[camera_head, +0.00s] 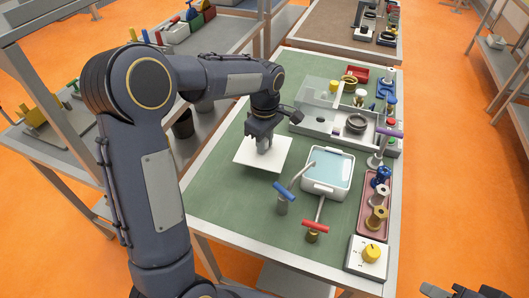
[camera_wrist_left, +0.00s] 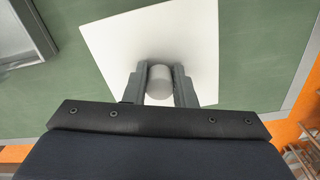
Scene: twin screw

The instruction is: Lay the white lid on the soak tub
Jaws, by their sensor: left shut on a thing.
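The white lid (camera_head: 250,155) is a flat square plate with a grey round knob, at the left part of the green bench top. My left gripper (camera_head: 264,146) is shut on the knob. In the left wrist view the lid (camera_wrist_left: 190,45) spreads out beyond the fingers, and its knob (camera_wrist_left: 160,85) sits between the fingertips (camera_wrist_left: 160,88). Whether the lid touches the bench I cannot tell. The soak tub (camera_head: 327,173) is a white tub with pale blue liquid, open on top, to the right of the lid. My right gripper (camera_head: 462,292) shows only partly at the bottom right corner.
A blue-handled tool (camera_head: 284,193) and a red-handled tool (camera_head: 316,228) stand near the tub's front left. A pink tray (camera_head: 374,205) with spools lies right of the tub. A white box with yellow knob (camera_head: 368,254) is at the front. A grey-white fixture (camera_head: 325,120) stands behind.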

